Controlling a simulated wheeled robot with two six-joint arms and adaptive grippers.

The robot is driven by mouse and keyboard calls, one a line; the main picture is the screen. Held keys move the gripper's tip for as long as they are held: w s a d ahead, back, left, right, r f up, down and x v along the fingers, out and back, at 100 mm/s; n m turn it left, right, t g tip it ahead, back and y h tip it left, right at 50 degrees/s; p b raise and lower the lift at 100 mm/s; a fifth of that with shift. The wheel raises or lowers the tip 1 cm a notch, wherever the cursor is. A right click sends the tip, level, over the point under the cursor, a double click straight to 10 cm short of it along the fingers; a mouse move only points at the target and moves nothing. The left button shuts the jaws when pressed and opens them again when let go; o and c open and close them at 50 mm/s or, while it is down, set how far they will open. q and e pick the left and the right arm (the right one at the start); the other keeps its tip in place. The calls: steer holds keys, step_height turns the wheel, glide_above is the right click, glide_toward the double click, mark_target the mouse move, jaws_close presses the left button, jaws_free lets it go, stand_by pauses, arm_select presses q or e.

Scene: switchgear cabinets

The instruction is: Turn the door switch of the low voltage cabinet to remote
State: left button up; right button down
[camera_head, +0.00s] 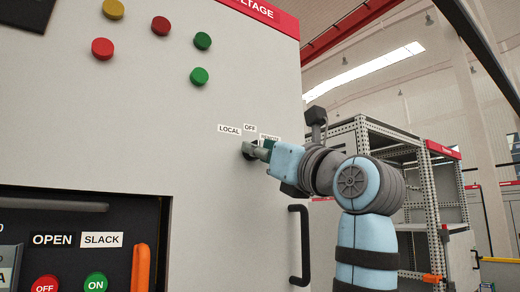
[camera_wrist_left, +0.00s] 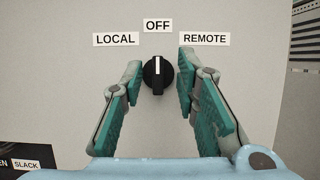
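The door switch (camera_wrist_left: 158,76) is a black rotary knob on the pale cabinet door. In the left wrist view its white pointer line stands upright, toward the OFF label (camera_wrist_left: 158,26). The LOCAL label (camera_wrist_left: 116,39) is left of it and the REMOTE label (camera_wrist_left: 204,39) right. My left gripper (camera_wrist_left: 158,82) is open, one finger on each side of the knob, with a visible gap to each. In the head view this gripper (camera_head: 254,149) is at the switch and mostly hides it. My right gripper is not in view.
Red, yellow and green buttons or lamps (camera_head: 103,48) sit higher on the door. A black door handle (camera_head: 299,245) is below right of the switch. A dark panel with an orange handle (camera_head: 142,268) is at lower left. An open metal rack (camera_head: 425,185) stands behind.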

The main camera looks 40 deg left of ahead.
arm_select(q)
steer(key=shift+s, duration=0.15)
jaws_close()
steer(key=shift+m, duration=0.4)
steer(key=m+t+h, duration=0.1)
steer(key=m, duration=0.3)
steer(key=m+t+h+b, duration=0.1)
steer(key=m+t, duration=0.1)
steer(key=m, duration=0.2)
steer(key=m+t+h, duration=0.2)
steer(key=m, duration=0.2)
steer(key=shift+s+r+m, duration=0.1)
steer(key=shift+s+m, duration=0.1)
steer(key=shift+m, duration=0.5)
